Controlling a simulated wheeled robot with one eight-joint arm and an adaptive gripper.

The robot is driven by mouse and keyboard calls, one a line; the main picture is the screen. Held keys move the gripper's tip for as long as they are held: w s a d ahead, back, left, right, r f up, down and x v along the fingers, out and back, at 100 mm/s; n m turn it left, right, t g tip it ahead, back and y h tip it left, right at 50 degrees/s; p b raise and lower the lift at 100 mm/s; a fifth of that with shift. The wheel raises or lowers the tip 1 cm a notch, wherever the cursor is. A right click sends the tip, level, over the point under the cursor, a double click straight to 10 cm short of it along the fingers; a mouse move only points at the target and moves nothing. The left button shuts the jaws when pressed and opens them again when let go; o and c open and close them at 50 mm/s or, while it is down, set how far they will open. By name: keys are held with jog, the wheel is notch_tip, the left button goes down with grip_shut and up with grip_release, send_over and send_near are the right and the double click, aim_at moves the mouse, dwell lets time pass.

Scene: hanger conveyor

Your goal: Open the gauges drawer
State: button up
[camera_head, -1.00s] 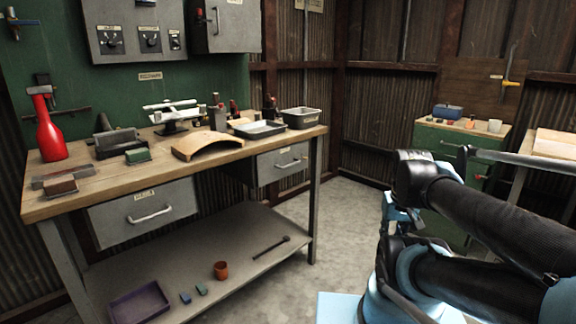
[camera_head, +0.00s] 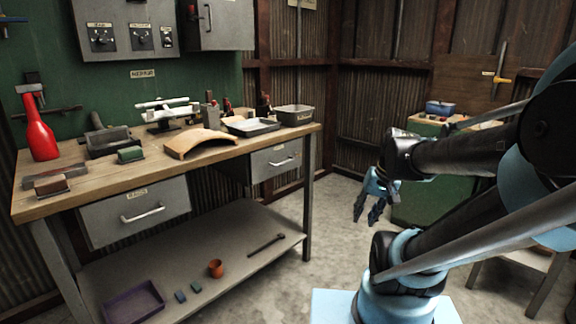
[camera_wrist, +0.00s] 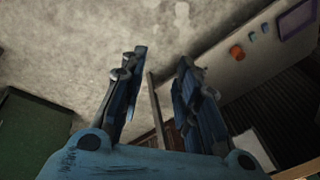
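The workbench has two grey drawers under its top, a wide left drawer (camera_head: 110,213) and a smaller right drawer (camera_head: 262,166). Both look closed. Each has a bar handle, the left handle (camera_head: 143,215) and the right handle (camera_head: 284,162). Each has a small label, the left label (camera_head: 137,193) and the right label (camera_head: 283,147), too small to read surely, so I cannot tell which is the gauges drawer. My gripper (camera_head: 367,220) hangs to the right of the bench, pointing down, apart from both drawers. In the wrist view its fingers (camera_wrist: 162,58) are spread and empty.
The bench's lower shelf (camera_head: 215,245) holds a purple tray (camera_head: 134,302), an orange cup (camera_head: 216,268), small blocks and a dark rod. A bench leg (camera_head: 308,205) stands right of the right drawer. A green cabinet (camera_head: 425,202) is behind my gripper. Floor between is clear.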

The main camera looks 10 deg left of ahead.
jog(key=w+a+r+m+y, duration=0.1)
jog(key=w+a+r+y, duration=0.15)
jog(key=w, duration=0.25)
jog(key=w+a+r+y, duration=0.1)
jog(key=w+a, duration=0.3)
jog(key=w, duration=0.2)
jog(key=m+t+y, duration=0.2)
jog(key=y, duration=0.7)
send_near(286, 162)
jog(key=x, duration=0.9)
jog(key=shift+w+d+f, duration=0.1)
jog(key=shift+w, duration=0.05)
grip_shut()
